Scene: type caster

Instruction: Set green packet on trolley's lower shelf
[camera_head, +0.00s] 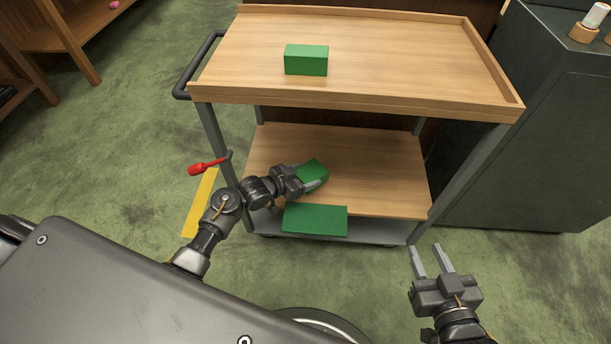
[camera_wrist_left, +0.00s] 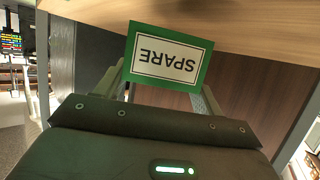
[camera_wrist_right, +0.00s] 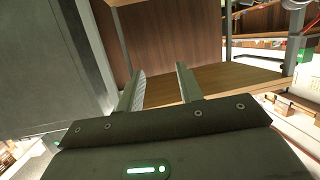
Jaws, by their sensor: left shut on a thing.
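My left gripper (camera_head: 318,178) is shut on a green packet (camera_head: 312,171), which it holds in the gap between the trolley's two shelves, over the wooden lower shelf (camera_head: 380,175). In the left wrist view the packet (camera_wrist_left: 195,48) has a white label reading SPARE, upside down, between the fingers. I cannot tell whether it touches the shelf. A third green block (camera_head: 306,60) sits on the upper shelf (camera_head: 410,65). My right gripper (camera_head: 432,262) is open and empty, in front of the trolley's right side.
The upper shelf's front edge overhangs the lower shelf. Grey posts (camera_head: 465,175) stand at the trolley's corners. A red-handled lever (camera_head: 207,166) is by the left post. A dark cabinet (camera_head: 545,150) stands close on the right.

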